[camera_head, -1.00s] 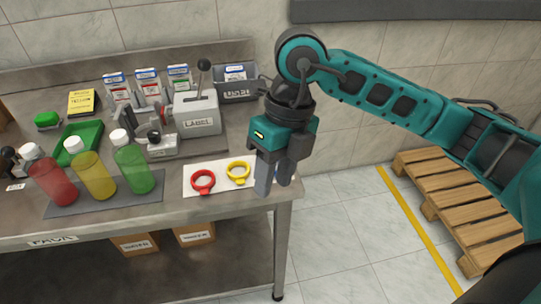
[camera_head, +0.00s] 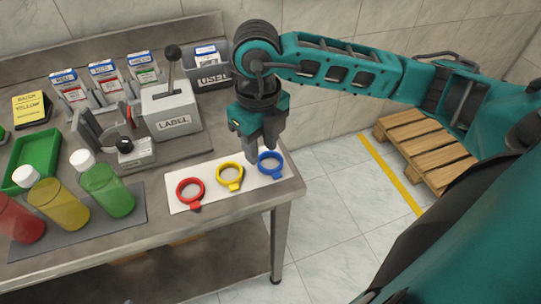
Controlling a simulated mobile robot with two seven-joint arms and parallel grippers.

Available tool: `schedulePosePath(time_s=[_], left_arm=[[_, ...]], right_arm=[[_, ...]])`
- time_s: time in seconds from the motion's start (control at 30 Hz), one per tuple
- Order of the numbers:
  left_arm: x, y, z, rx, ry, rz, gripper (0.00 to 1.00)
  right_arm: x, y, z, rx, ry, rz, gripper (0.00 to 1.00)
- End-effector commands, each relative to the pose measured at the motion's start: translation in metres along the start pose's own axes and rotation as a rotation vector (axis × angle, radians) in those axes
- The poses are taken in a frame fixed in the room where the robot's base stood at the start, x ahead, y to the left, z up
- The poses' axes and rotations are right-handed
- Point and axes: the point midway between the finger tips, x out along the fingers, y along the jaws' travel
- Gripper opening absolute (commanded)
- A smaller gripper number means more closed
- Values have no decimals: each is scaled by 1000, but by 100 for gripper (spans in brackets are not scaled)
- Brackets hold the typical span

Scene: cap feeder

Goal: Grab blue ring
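The blue ring (camera_head: 277,174) lies flat at the right end of a white sheet (camera_head: 210,207) on the table corner. A yellow ring (camera_head: 234,187) lies to its left, and a red ring (camera_head: 195,206) lies further left. My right gripper (camera_head: 263,150) points down just above and behind the blue ring. Whether a fingertip touches the ring cannot be told. My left gripper is not in view.
Red, yellow and green bottles (camera_head: 107,190) with white caps stand at the left. A label device (camera_head: 174,115) and a grey "USED" bin (camera_head: 211,80) stand behind the sheet. The table's right edge is close to the blue ring. A wooden pallet (camera_head: 410,132) lies on the floor.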

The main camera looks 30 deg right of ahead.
Motion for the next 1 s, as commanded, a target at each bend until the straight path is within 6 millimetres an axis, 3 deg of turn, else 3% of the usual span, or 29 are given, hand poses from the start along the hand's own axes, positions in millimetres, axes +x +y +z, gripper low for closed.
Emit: schedulePosePath(time_s=[0.4,0.7,1.0], left_arm=[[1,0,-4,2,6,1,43],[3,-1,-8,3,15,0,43],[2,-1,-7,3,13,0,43]], right_arm=[[50,-4,-1,-1,3,1,40],[55,-4,0,-1,0,1,40],[55,-4,0,-1,0,1,12]])
